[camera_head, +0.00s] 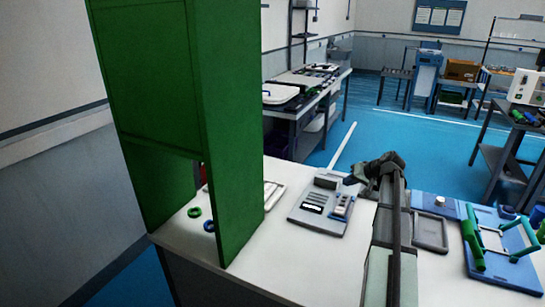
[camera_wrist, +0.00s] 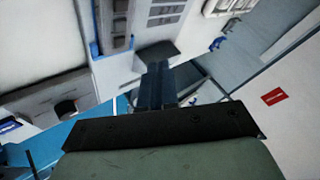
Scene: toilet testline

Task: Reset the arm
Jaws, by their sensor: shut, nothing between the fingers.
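My arm rises from the front edge of the head view, right of centre, with its dark upper part bent over to the left. My gripper (camera_head: 352,180) is at the end of that bend, above the white table beside the grey device with a panel (camera_head: 321,205). It is small and dark in the head view. In the wrist view, the gripper (camera_wrist: 157,52) reaches up from the dark mount with its fingers together. It is shut, and I see nothing held.
A tall green panel structure (camera_head: 232,140) stands at the table's left. Green and blue rings (camera_head: 194,212) lie by it. A grey tray (camera_head: 430,232) and a blue fixture with green handles (camera_head: 500,245) lie to the right. The white table (camera_head: 290,260) is clear in front.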

